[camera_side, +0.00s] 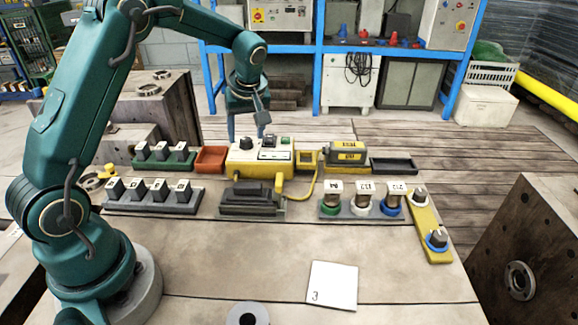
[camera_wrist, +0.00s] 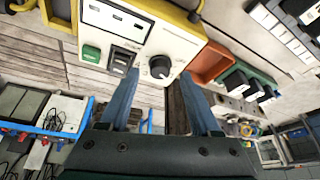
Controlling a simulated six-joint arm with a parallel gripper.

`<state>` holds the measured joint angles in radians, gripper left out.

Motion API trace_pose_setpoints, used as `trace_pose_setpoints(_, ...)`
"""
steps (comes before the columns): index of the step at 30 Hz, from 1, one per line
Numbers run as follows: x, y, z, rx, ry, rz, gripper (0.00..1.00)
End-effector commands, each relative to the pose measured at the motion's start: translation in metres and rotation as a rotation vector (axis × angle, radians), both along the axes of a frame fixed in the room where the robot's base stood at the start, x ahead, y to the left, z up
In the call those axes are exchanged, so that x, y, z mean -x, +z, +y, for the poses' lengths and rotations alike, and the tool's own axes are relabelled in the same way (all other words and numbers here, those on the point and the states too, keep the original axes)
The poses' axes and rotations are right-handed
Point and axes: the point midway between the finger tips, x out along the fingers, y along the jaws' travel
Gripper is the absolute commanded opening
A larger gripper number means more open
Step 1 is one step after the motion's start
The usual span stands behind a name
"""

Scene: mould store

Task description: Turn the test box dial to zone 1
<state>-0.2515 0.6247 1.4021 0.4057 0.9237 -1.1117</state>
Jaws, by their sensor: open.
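The test box (camera_side: 262,168) is a yellow case with a pale panel, standing mid-table in the side view. Its panel also shows at the top of the wrist view (camera_wrist: 180,45). The dark round dial (camera_side: 246,143) sits at the left of the panel; in the wrist view the dial (camera_wrist: 160,67) shows a light pointer mark. The zone numbers are too small to read. My gripper (camera_side: 247,128) is open and empty above the box's dial end. In the wrist view its two blue fingers (camera_wrist: 159,78) point toward the dial, one on each side in the picture; contact is not visible.
A green switch (camera_wrist: 91,53) and a dark rocker (camera_wrist: 122,59) share the panel. Racks of blocks (camera_side: 152,206) and jars (camera_side: 362,207) stand nearer.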

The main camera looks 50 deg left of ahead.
Motion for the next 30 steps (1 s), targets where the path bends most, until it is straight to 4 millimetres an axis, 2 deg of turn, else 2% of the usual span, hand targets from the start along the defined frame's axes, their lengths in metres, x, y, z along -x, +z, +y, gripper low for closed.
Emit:
trace_pose_setpoints(4,-0.0008,-0.0093,0.0037,0.001,0.0,0.001,0.64)
trace_pose_setpoints(11,-0.0012,-0.0101,0.004,0.0,0.0,0.0,0.64)
trace_pose_setpoints(12,-0.0012,-0.0101,0.004,0.0,-0.001,0.0,0.6)
trace_pose_setpoints(14,-0.0013,-0.01,0.004,0.0,-0.001,0.0,0.37)
trace_pose_setpoints(15,-0.0012,-0.0099,0.0039,0.0,-0.001,0.0,0.22)
trace_pose_setpoints(17,-0.0012,-0.0099,0.0038,0.0,-0.001,0.0,0.0)
trace_pose_setpoints(30,-0.0004,-0.0095,0.0039,-0.001,-0.109,-0.001,0.0)
